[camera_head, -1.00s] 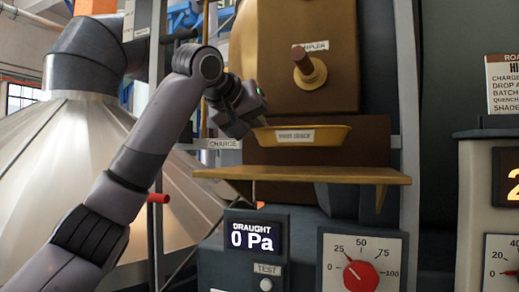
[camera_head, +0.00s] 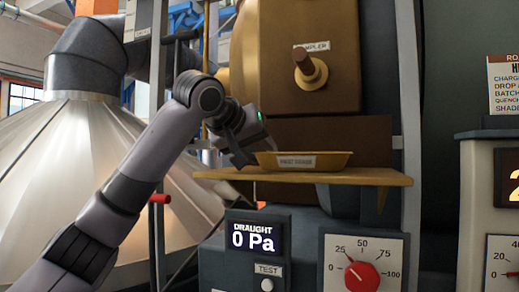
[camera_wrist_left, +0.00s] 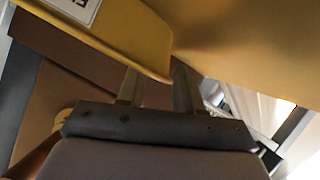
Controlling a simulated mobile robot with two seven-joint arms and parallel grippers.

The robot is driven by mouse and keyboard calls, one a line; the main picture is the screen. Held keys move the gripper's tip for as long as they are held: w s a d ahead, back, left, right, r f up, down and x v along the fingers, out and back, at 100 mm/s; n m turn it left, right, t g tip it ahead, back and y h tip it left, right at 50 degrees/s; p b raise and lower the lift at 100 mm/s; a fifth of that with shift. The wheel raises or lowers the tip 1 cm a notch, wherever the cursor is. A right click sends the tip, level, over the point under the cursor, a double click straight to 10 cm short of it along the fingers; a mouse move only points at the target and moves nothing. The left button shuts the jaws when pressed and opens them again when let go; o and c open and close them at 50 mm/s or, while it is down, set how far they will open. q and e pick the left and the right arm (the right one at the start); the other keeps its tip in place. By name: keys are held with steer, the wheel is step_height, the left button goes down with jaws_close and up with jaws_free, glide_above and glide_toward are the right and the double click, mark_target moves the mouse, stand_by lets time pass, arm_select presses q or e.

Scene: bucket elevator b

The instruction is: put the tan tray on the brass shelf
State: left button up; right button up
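The tan tray (camera_head: 325,161), yellowish with a white label on its front, is level at the brass shelf (camera_head: 222,175), over its middle. Its underside looks at the shelf top; I cannot tell whether it bears its full weight there. My left gripper (camera_head: 247,160) is at the tray's left end, shut on its rim. In the left wrist view the tray (camera_wrist_left: 125,38) reaches between the two fingers (camera_wrist_left: 158,88), partly hiding one. The brass shelf also shows there, large and blurred (camera_wrist_left: 240,45). My right gripper is out of view.
A brass box with a knob (camera_head: 311,72) stands above and behind the shelf. A grey post (camera_head: 411,120) rises at the shelf's right end. Below are a draught display (camera_head: 252,237) and a red dial (camera_head: 361,276). The shelf's right part is bare.

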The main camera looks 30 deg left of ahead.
arm_select(q)
steer(key=b+v, duration=0.2)
steer(key=v, duration=1)
steer(key=shift+b, duration=0.3)
